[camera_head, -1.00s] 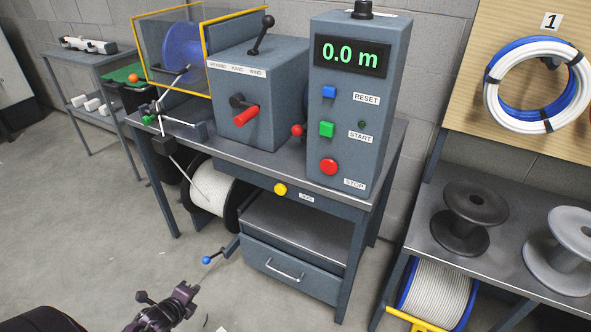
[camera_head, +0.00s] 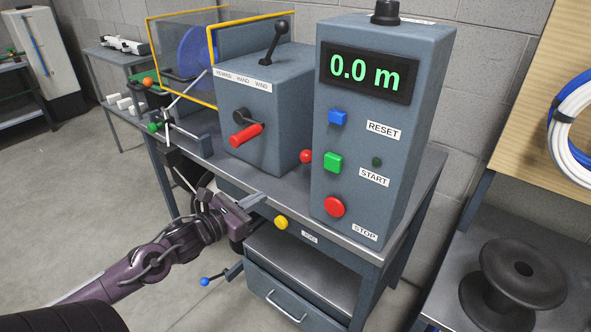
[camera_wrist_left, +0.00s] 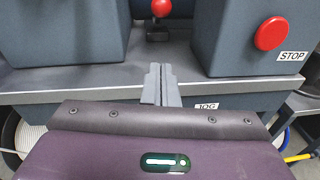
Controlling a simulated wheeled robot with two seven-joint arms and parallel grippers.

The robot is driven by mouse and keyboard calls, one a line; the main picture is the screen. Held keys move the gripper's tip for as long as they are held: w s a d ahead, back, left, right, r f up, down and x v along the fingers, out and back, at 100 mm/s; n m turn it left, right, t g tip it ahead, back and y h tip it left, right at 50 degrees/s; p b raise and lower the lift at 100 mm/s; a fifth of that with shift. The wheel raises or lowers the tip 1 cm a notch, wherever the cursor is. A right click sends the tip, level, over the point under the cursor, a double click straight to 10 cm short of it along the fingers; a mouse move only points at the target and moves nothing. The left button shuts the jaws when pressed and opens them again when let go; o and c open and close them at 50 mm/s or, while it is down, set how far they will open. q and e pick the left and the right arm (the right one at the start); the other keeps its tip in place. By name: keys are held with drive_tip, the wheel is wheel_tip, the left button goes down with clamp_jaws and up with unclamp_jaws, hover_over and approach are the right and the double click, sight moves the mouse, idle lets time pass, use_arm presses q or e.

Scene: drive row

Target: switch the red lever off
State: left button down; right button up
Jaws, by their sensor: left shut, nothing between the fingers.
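A lever with a red ball knob (camera_head: 305,157) stands on the bench between the winder box and the control box. In the left wrist view the red knob (camera_wrist_left: 162,8) shows at the top, above a dark base, straight ahead of the fingers. A red-gripped handle (camera_head: 246,135) is on the front of the winder box (camera_head: 270,90). My left gripper (camera_head: 256,201) is shut and empty at the bench's front edge, apart from the red knob and nearer to me. In the left wrist view its fingers (camera_wrist_left: 161,82) lie together. My right gripper is not in view.
The control box (camera_head: 375,130) reads 0.0 m and has blue, green and red buttons. A yellow button (camera_head: 281,222) is on the bench's front edge. A black-knobbed lever (camera_head: 275,40) tops the winder box. A black spool (camera_head: 513,280) stands at right.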

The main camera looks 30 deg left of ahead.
use_arm(q)
drive_tip(key=shift+w, duration=0.1)
